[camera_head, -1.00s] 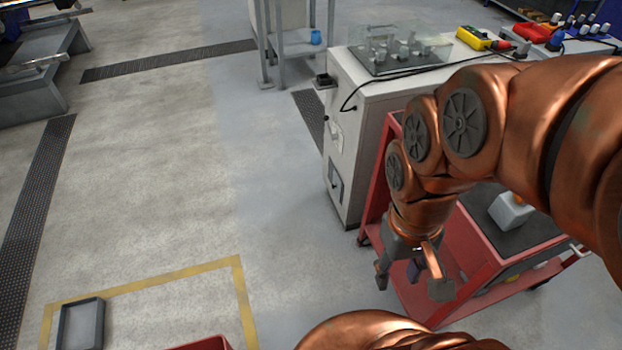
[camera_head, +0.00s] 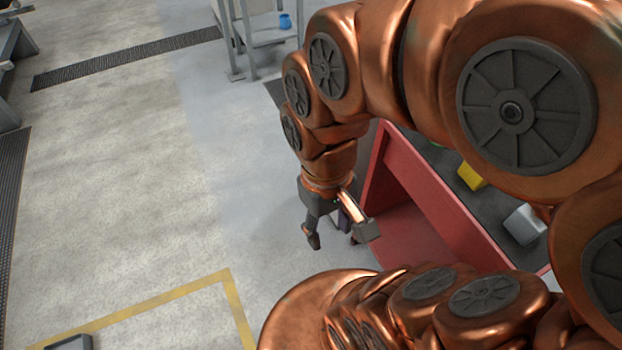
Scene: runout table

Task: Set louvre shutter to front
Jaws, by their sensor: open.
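My gripper (camera_head: 340,236) hangs open and empty, fingers pointing down, over the floor at the near left corner of the red cart (camera_head: 432,205). No louvre shutter can be made out in this view. My copper arm covers much of the right half and hides what stands behind it.
The red cart carries a yellow block (camera_head: 471,177) and a pale grey block (camera_head: 524,224) on its dark top. A grey metal stand (camera_head: 268,38) holds a blue cup (camera_head: 285,20) at the back. Open floor with a yellow line (camera_head: 150,307) lies to the left.

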